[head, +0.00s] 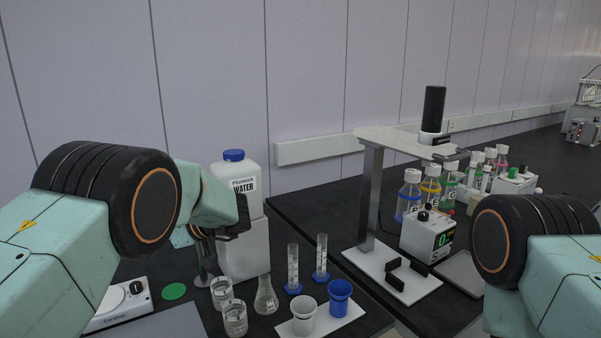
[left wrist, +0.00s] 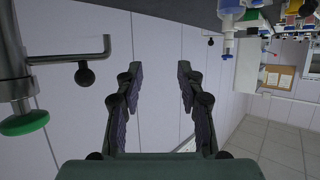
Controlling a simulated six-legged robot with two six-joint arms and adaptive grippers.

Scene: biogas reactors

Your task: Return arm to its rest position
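My left arm (head: 150,205) reaches in from the left, in front of the wall and above the bench. Its gripper (head: 222,230) is beside the white water bottle (head: 238,184) with a blue cap; I cannot tell from the head view whether they touch. In the left wrist view, the gripper's two dark fingers (left wrist: 158,80) stand wide apart with nothing between them. My right arm (head: 530,250) shows at the lower right; its gripper is out of view.
Beakers (head: 234,318), a conical flask (head: 266,296), measuring cylinders (head: 293,268) and white and blue cups (head: 340,298) stand below the left gripper. A stand (head: 372,200) with a black cylinder on top rises at the right. Capped bottles (head: 409,192) stand behind it.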

